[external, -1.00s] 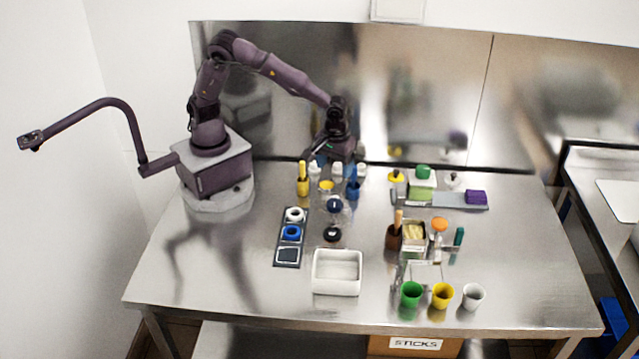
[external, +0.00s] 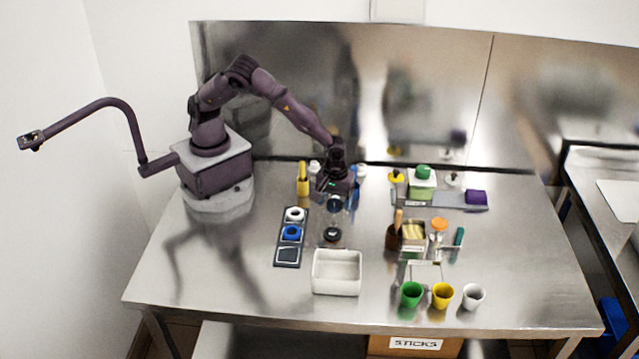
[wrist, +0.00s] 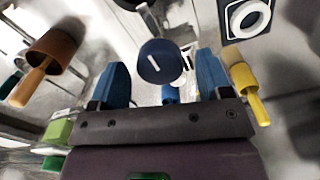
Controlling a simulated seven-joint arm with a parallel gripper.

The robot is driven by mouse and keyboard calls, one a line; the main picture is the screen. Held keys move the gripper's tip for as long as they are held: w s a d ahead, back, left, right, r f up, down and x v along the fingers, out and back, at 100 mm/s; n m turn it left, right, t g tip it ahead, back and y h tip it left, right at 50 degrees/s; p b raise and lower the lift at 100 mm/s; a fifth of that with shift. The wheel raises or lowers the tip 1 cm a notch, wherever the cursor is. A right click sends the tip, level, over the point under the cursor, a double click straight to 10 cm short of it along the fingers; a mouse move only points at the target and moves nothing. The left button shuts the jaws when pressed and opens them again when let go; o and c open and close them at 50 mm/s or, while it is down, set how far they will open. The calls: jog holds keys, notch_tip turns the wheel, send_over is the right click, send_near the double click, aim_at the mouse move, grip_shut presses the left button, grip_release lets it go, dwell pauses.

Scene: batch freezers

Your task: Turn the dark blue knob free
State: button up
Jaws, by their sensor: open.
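The dark blue knob (external: 334,203) is a round cap with a white line on it; it sits above a clear fixture with a black part (external: 332,233) near its foot. My gripper (external: 337,190) points down just over the knob. In the wrist view the knob (wrist: 162,62) shows in the gap between my two blue fingers, with space on both sides. The fingers are open and hold nothing. I cannot tell how far the fingertips are above the knob.
A dark tray (external: 288,254) with a white ring (external: 295,214) and a blue ring (external: 291,233) lies to the left. A white bin (external: 337,272) stands in front. Yellow (external: 303,180) and blue bottles stand close behind. A brown cup (external: 393,236) with a wooden handle is to the right.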

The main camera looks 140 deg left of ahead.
jog(key=shift+f, duration=0.4)
jog(key=shift+c, duration=0.5)
jog(key=c, duration=0.8)
jog(key=shift+c, duration=0.2)
